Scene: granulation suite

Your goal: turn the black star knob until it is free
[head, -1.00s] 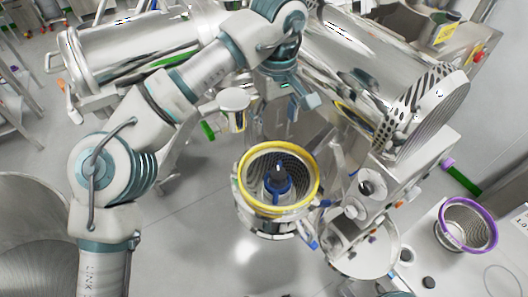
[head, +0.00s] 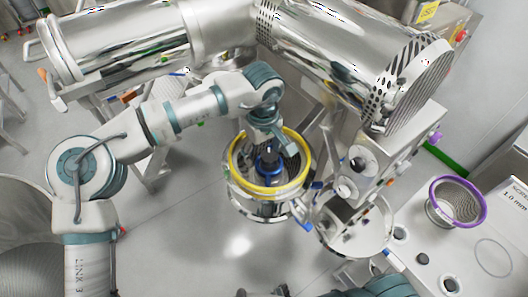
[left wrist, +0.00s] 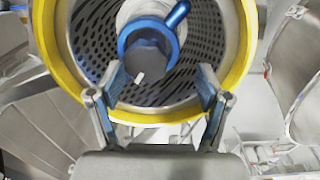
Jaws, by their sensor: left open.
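The black star knob (left wrist: 145,62) sits in the middle of a perforated screen basket with a yellow rim (left wrist: 247,70). A blue ring with a short blue arm (left wrist: 177,14) surrounds the knob, and a small white mark shows on the knob's edge. In the head view the knob (head: 268,156) is a dark shape inside the yellow-rimmed basket (head: 236,158). My left gripper (left wrist: 162,82) is open, its two fingers apart over the near side of the basket and short of the knob. In the head view my left gripper (head: 284,142) reaches over the basket's rim. My right gripper is not in view.
A large steel machine body (head: 330,45) lies behind the basket. A control box with knobs (head: 385,150) stands to the right. A purple-rimmed sieve (head: 482,205) stands on a bench at far right. Open floor (head: 180,240) lies left of the basket.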

